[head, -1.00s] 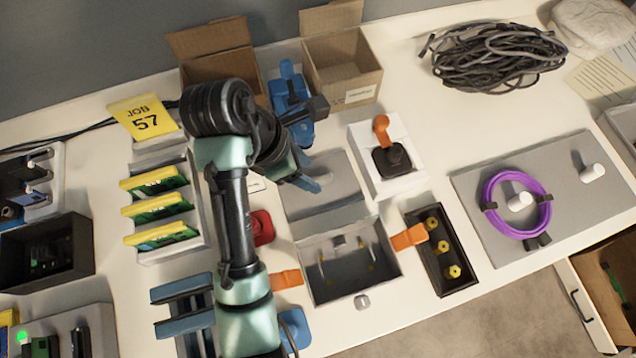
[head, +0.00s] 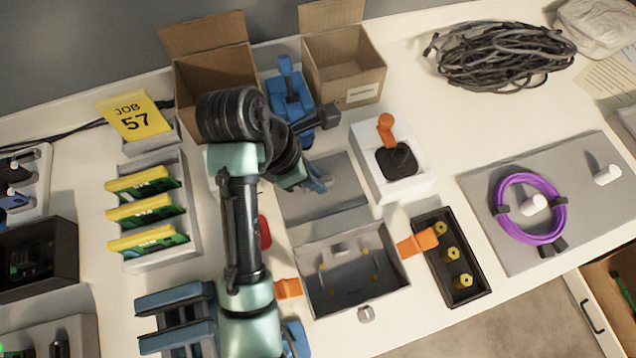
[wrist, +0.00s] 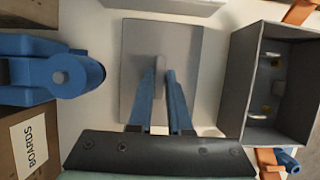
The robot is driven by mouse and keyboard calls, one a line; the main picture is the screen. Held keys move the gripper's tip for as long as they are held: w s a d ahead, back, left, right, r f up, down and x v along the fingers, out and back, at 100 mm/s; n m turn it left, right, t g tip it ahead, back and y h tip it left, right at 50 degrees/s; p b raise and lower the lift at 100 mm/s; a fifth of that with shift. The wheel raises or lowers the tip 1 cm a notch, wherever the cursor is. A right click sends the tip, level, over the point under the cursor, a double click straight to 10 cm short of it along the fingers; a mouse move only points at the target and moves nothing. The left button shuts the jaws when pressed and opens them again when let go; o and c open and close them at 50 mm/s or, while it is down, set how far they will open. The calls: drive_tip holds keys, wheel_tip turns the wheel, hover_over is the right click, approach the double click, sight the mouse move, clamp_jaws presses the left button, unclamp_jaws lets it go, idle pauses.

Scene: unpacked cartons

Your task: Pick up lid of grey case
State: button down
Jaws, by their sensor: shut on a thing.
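The grey case (head: 390,292) stands open near the front of the bench, with small yellow parts inside. Its flat grey lid (head: 345,203) is just behind it, apart from the open box. In the wrist view the lid (wrist: 188,50) is a plain grey rectangle with a small raised grip, left of the case (wrist: 240,85). My gripper (head: 322,185) is over the lid, its blue fingers (wrist: 164,75) shut on the grip. The fingers hide part of the grip. I cannot tell whether the lid touches the bench.
Behind stand a blue clamp-like tool (head: 290,97) and two open cartons (head: 340,70). A white box with an orange-handled joystick (head: 418,180) is to the right. A black tray (head: 475,290) with yellow pieces stands beside the case. Green-and-yellow boards (head: 145,212) stand in a rack at left.

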drive_tip(key=shift+r, duration=0.1)
idle(0.3)
wheel_tip(320, 180, up, 10)
drive_tip(key=p, duration=0.8)
